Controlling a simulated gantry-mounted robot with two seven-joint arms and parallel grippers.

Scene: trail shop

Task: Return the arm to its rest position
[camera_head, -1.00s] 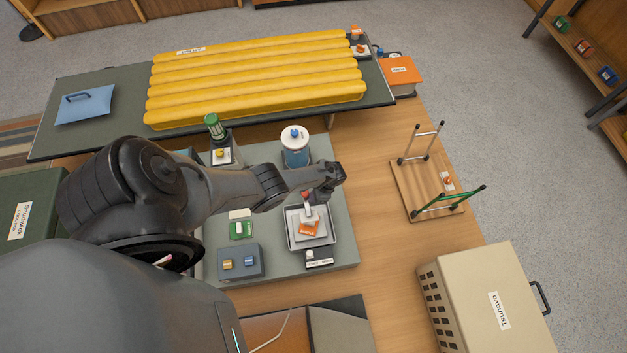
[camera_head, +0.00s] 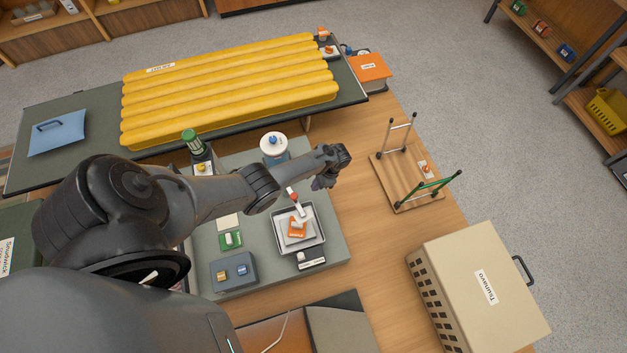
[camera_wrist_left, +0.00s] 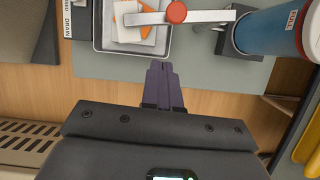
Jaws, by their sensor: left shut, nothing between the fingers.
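My left arm comes in from the left in the head view. Its gripper (camera_head: 322,183) hangs above the right edge of the grey mat, just right of the metal tray, and touches nothing that I can see. In the left wrist view the two dark fingers (camera_wrist_left: 163,88) are together and empty, over the mat's edge and the wooden tabletop. My right gripper is in neither view.
A metal tray (camera_head: 321,238) with a white and orange item lies on the grey mat (camera_head: 333,268). A blue canister (camera_head: 274,153) stands behind it. A yellow ribbed pad (camera_head: 230,88), an upturned small table (camera_head: 400,178) and a beige crate (camera_head: 478,285) surround it.

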